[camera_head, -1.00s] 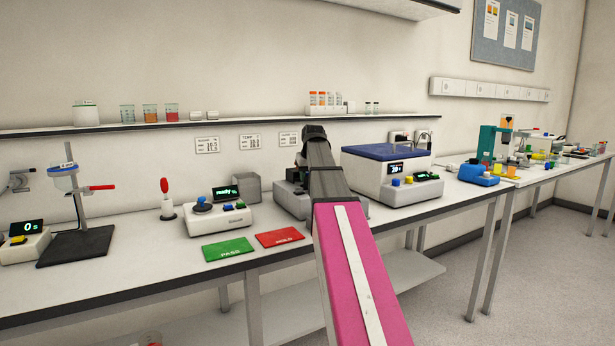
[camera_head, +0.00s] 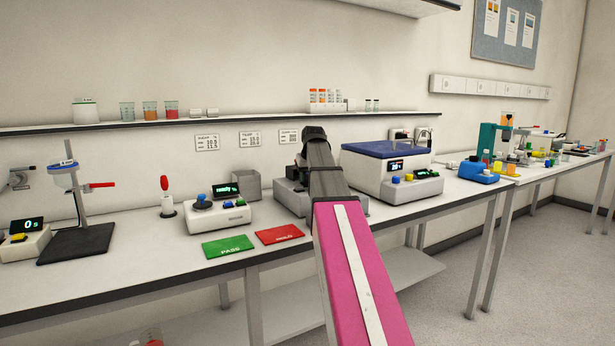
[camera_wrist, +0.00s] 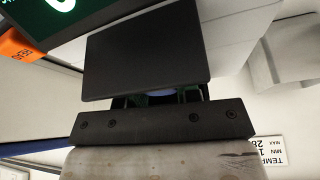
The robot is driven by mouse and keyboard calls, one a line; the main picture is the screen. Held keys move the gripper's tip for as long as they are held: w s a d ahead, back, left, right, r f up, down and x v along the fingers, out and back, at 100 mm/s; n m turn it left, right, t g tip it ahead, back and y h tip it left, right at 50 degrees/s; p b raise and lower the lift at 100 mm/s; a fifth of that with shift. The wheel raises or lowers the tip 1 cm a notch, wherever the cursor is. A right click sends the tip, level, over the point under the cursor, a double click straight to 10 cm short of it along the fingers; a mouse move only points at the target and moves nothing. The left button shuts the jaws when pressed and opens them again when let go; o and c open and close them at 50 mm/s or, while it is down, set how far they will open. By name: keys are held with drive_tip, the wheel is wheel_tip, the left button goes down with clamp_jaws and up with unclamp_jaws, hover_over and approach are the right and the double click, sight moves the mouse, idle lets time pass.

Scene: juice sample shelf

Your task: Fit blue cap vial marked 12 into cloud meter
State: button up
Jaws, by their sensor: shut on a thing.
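My gripper (camera_wrist: 160,99) shows only in part in the wrist view, behind a dark plate and above a dark screwed bracket. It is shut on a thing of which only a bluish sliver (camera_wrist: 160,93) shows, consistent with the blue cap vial. Its mark 12 is hidden. A grey instrument (camera_head: 291,197) sits behind my arm in the head view, partly covered; I take it for the cloud meter. In the wrist view a dark screen with green digits (camera_wrist: 62,6) and an orange button (camera_wrist: 18,47) are close by. Whether the vial touches the meter is hidden.
A blue-lidded instrument (camera_head: 387,152) stands close to the right of my arm. To the left are a grey box (camera_head: 246,185), a white instrument (camera_head: 221,217), and green (camera_head: 228,246) and red (camera_head: 279,234) mats. A wall shelf (camera_head: 230,121) runs behind.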

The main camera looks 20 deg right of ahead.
drive_tip(key=shift+f, duration=0.15)
drive_tip(key=o, duration=1)
drive_tip(key=shift+s, duration=0.1)
drive_tip(key=shift+a+f, duration=0.1)
drive_tip(key=shift+s+a+r, duration=0.1)
drive_tip(key=shift+r, duration=0.15)
drive_tip(key=v, duration=1)
drive_tip(key=shift+d+r, duration=0.3)
drive_tip(key=shift+d, duration=0.05)
